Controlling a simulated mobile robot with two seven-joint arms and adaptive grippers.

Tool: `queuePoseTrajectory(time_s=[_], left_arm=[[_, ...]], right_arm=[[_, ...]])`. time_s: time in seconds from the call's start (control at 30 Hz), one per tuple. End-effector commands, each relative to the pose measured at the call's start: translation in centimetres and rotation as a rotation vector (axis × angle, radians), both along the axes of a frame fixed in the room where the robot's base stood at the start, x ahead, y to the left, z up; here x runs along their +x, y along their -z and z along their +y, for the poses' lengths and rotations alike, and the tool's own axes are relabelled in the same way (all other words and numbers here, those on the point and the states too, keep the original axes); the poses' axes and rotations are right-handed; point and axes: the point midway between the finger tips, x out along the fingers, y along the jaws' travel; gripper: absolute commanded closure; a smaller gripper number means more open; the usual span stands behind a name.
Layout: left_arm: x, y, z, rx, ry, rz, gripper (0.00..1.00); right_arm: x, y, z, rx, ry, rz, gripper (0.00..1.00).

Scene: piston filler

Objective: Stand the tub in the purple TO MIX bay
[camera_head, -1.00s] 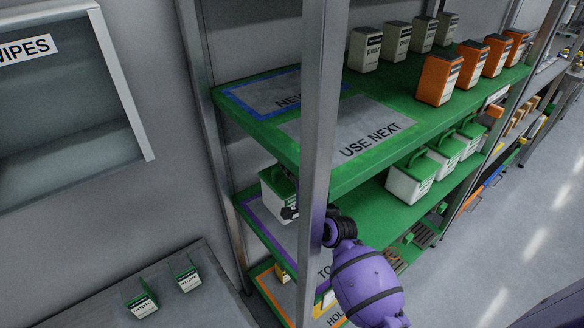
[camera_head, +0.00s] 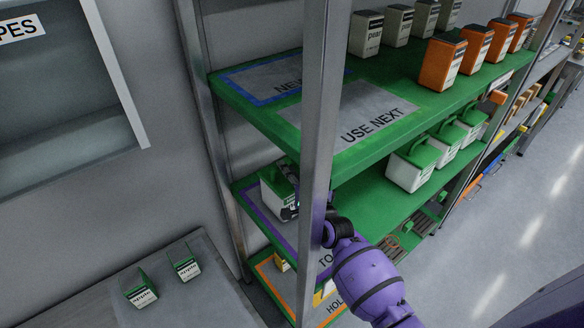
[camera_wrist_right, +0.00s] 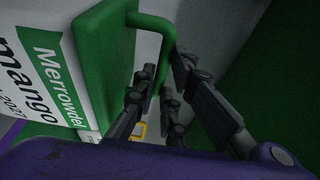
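The tub (camera_head: 275,195) is white with a green lid, at the left end of the middle shelf, over the purple-edged bay (camera_head: 251,194). The bay's label is partly hidden by a post; "TO" shows. The tub looks upright; I cannot tell whether its base touches the shelf. In the right wrist view the tub (camera_wrist_right: 35,75) shows a "Merrowdel mango" label and a green loop handle. My right gripper (camera_head: 291,207) is at the tub's right side; in the wrist view its fingers (camera_wrist_right: 163,75) close around the handle. My left gripper is out of view.
A grey shelf post (camera_head: 322,130) stands in front of the bay, close to my right arm. The USE NEXT shelf (camera_head: 305,135) is above. Several green-lidded tubs (camera_head: 411,172) stand further right.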

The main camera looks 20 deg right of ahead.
Motion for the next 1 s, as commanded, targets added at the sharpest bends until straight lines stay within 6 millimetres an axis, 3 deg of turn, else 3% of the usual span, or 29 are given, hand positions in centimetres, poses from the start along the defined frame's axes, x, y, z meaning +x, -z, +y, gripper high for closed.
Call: queuePoseTrajectory(time_s=[0.13, 0.47, 0.8, 1.0], left_arm=[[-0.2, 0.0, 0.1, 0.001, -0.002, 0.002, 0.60], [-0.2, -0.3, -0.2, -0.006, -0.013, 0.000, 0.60], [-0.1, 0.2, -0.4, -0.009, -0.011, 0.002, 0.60], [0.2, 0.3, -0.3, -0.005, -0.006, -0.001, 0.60]], right_arm=[[0.0, -0.1, 0.0, -0.001, 0.000, 0.000, 0.71], [0.0, -0.5, 0.0, -0.001, 0.000, -0.001, 0.71], [-5.3, -0.1, -0.7, -0.001, 0.000, 0.004, 0.71], [-7.3, -0.2, -0.9, 0.000, 0.000, 0.002, 0.71]])
